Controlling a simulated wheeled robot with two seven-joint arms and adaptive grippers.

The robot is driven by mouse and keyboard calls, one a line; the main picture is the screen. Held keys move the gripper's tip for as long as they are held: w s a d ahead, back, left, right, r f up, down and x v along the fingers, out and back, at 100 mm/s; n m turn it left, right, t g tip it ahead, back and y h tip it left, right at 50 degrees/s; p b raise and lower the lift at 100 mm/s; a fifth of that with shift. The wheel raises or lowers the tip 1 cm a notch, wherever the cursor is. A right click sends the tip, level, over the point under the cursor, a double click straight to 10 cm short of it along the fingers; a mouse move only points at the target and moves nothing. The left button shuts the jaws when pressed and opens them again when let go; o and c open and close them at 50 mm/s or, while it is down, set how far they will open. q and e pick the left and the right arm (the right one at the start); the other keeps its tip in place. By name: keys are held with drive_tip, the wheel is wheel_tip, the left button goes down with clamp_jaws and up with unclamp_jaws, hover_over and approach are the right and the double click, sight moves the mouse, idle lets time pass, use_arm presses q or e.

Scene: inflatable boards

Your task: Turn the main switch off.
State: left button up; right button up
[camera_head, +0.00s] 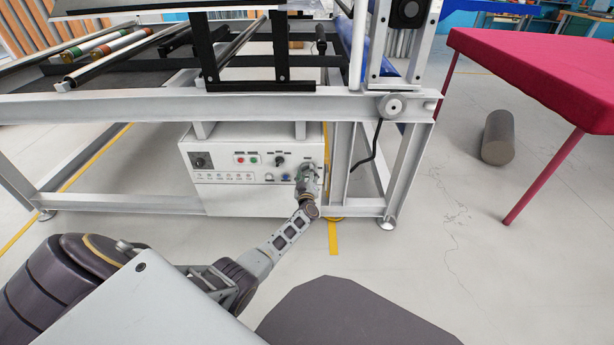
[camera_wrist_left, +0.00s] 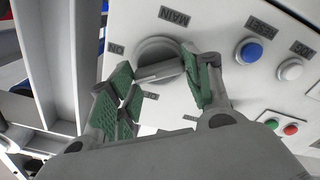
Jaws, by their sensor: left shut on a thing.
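The main switch (camera_wrist_left: 156,47) is a round grey knob with a raised bar handle on a white panel, below the label "MAIN" in the left wrist view. My left gripper (camera_wrist_left: 158,74) has its green-padded fingers on either side of the bar handle and is shut on it. In the head view the left gripper (camera_head: 308,178) is at the right end of the control box (camera_head: 235,200) and hides most of the switch. The "ON" or "OFF" lettering beside the knob is partly covered. My right gripper is not in view.
A blue button (camera_wrist_left: 249,51) and a white button (camera_wrist_left: 291,69) sit right of the switch, with red and green buttons below. A grey metal frame (camera_head: 250,107) surrounds the box. Floor between is clear.

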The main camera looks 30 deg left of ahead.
use_arm(q)
drive_tip(key=n, duration=0.1)
drive_tip(key=n+b, duration=0.1)
drive_tip(key=n, duration=0.2)
drive_tip(key=shift+s+f+n, duration=0.1)
drive_tip(key=shift+f+n, duration=0.15)
drive_tip(key=shift+n, duration=0.05)
drive_tip(key=n+b, duration=0.2)
drive_tip(key=n, duration=0.2)
drive_tip(key=shift+a+n+b, duration=0.1)
drive_tip(key=shift+n+b, duration=0.35)
drive_tip(key=shift+n, duration=0.75)
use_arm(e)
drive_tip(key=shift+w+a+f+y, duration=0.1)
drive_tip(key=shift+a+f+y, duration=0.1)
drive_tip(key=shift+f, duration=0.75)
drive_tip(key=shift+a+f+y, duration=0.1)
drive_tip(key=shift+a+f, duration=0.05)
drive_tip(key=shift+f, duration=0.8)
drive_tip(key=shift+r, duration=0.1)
use_arm(q)
drive_tip(key=o, duration=1)
drive_tip(key=shift+s, duration=0.1)
